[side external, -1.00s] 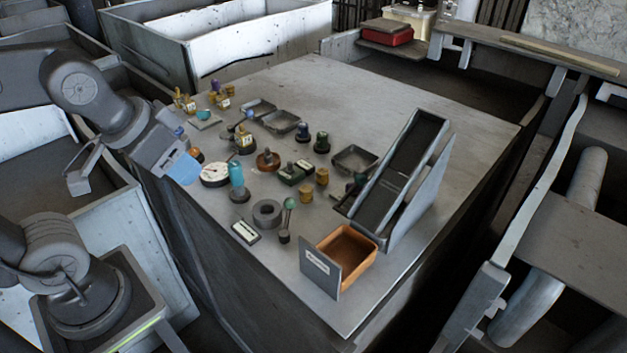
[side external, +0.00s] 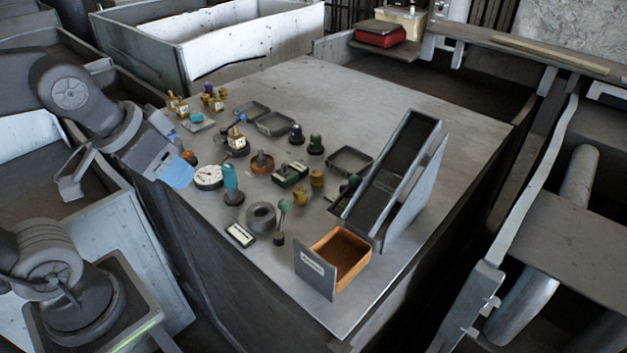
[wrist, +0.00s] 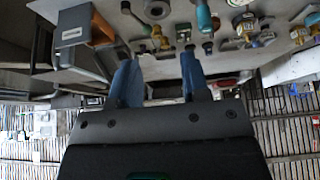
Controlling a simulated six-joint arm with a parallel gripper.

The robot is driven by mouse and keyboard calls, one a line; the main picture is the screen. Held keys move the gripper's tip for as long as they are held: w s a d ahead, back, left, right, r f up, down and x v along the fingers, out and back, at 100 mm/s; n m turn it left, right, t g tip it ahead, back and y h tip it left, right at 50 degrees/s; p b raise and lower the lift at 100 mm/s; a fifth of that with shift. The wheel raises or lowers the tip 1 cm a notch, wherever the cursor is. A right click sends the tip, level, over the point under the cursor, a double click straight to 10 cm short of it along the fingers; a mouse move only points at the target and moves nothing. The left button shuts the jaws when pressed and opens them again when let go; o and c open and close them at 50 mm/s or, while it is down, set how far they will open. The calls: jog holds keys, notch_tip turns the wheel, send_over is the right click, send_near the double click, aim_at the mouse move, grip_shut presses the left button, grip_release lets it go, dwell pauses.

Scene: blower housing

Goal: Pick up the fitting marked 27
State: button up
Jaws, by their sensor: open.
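Several small brass fittings stand on the grey table, and I cannot read a 27 on any of them. One yellow-brass fitting (side external: 237,141) is near the table's middle left. Another brass fitting (side external: 172,102) is at the far left edge, near a fitting with a purple top (side external: 208,90). Brass cylinders (side external: 317,178) stand nearer the chute. In the wrist view the open fingers (wrist: 160,78) point towards the table, which appears upside down.
A round white dial (side external: 208,177), a teal bottle-like part (side external: 231,180) and a grey ring (side external: 261,216) lie close to the gripper. An orange bin (side external: 352,252) and a sloped chute (side external: 405,165) stand at the right. The table's back right is clear.

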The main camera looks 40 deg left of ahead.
dwell(0.4)
jog(key=o, duration=0.4)
jog(key=w+r+n+g, duration=0.35)
jog(key=w+n, duration=0.45)
jog(key=w, duration=0.5)
jog(key=n+g, duration=0.2)
jog(key=n, duration=0.9)
send_over(317, 172)
notch_tip(317, 172, down, 8)
notch_tip(317, 172, down, 14)
jog(key=shift+s, duration=0.1)
